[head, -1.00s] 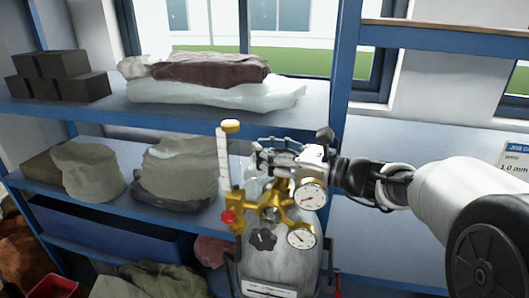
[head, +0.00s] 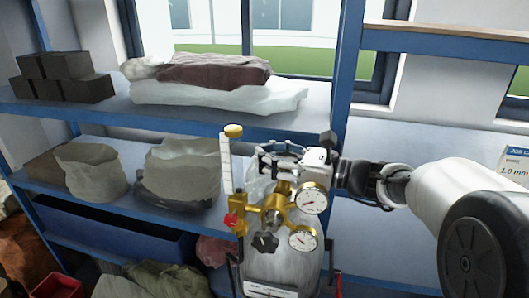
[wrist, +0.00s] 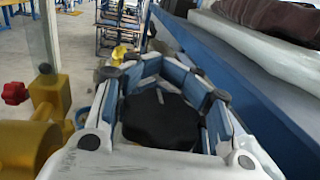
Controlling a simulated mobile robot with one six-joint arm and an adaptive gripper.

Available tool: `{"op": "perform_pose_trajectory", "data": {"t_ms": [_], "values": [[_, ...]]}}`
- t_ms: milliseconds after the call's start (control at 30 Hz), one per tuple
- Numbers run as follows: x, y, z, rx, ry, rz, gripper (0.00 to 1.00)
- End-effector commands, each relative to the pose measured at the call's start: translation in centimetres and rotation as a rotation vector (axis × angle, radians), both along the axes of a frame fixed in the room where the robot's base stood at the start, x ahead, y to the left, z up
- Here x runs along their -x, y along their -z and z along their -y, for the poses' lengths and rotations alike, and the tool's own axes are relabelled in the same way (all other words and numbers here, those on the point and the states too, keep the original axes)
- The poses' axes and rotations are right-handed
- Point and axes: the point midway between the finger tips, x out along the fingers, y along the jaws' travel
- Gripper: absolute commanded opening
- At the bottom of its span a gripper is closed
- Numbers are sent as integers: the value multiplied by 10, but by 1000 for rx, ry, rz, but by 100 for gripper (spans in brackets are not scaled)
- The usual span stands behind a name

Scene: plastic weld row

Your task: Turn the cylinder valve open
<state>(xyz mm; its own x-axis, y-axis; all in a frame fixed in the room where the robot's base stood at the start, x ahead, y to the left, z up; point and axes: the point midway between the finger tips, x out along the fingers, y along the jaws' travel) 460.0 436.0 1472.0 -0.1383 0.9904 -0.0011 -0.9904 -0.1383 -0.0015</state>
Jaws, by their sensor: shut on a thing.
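The gas cylinder (head: 282,278) stands upright at the bottom middle of the head view. A brass regulator (head: 272,215) with two round white gauges sits at its top. My gripper (head: 272,160) reaches in from the right at the cylinder's top, above and behind the regulator. In the wrist view my gripper (wrist: 165,75) has its fingers curled around a black valve handwheel (wrist: 162,118) and is shut on it. The handwheel is hidden by my gripper in the head view. How far the valve is turned cannot be told.
A flow tube with a yellow cap (head: 233,131) rises left of my gripper. A red knob (head: 231,220) and a black knob (head: 265,242) stick out from the regulator. A blue shelf (head: 200,112) with wrapped bundles (head: 215,72) runs behind, and a blue post (head: 345,70) stands close by.

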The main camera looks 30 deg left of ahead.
Motion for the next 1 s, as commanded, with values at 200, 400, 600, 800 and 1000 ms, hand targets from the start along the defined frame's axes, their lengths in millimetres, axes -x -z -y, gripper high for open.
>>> {"op": "perform_pose_trajectory", "data": {"t_ms": [200, 400, 600, 800, 1000], "values": [[2, 0, 3, 8, -122, -7, 8], [8, 0, 5, 8, -267, -8, 8], [13, 0, 7, 7, -387, -7, 8], [16, 2, 9, 7, -462, -6, 8], [17, 3, 9, 7, -491, -6, 8]]}}
